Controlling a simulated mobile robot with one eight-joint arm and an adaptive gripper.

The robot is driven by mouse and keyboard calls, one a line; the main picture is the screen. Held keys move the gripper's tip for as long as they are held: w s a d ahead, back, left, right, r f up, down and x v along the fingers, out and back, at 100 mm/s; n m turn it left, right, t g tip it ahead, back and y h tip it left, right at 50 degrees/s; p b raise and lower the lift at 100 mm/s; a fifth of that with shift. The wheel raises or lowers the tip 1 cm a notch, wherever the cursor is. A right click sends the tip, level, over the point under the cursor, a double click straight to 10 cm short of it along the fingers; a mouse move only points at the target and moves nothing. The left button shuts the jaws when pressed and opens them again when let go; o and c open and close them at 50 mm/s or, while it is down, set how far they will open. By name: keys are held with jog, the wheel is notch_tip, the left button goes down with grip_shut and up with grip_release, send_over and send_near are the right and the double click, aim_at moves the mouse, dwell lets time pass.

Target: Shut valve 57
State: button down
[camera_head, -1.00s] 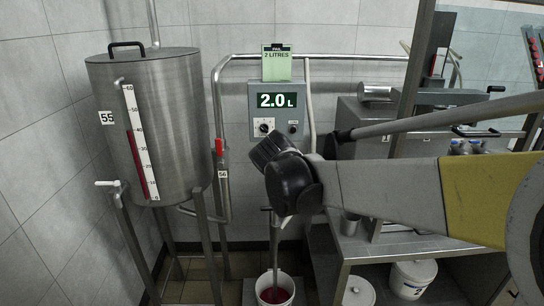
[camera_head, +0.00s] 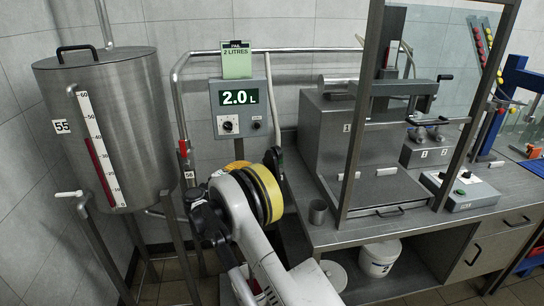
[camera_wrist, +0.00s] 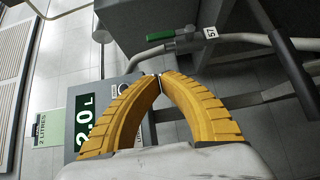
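A valve with a green handle (camera_wrist: 174,36) shows in the wrist view, at the top, on a grey pipe. The handle lies roughly along the pipe run. A white tag (camera_wrist: 210,33) beside it is turned and appears to read 57. My gripper (camera_wrist: 158,77) has yellow fingers that arch together and meet at the tips, with nothing seen between them. The fingertips are apart from the green handle, below it in the wrist view. In the head view the green handle is not visible, and my arm covers much of the area under the display box.
The display box (camera_head: 240,110) reads 2.0 L, under a green 2 LITRES card (camera_head: 237,62). A steel tank (camera_head: 108,125) tagged 55 stands left. A red-handled valve (camera_head: 183,148) tagged 56 is on the pipe beside it. A steel bench (camera_head: 345,232) stands right, with a lidded bucket (camera_head: 379,262) below.

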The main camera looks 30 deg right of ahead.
aim_at(281, 157)
jog(key=shift+f, duration=0.3)
jog(key=shift+w, duration=0.1)
jog(key=s+d+b+x, duration=0.1)
jog(key=b+x, duration=0.3)
jog(key=x, duration=0.8)
jog(key=shift+s+d, duration=0.5)
jog(key=shift+s, duration=0.05)
jog(key=shift+r, duration=0.2)
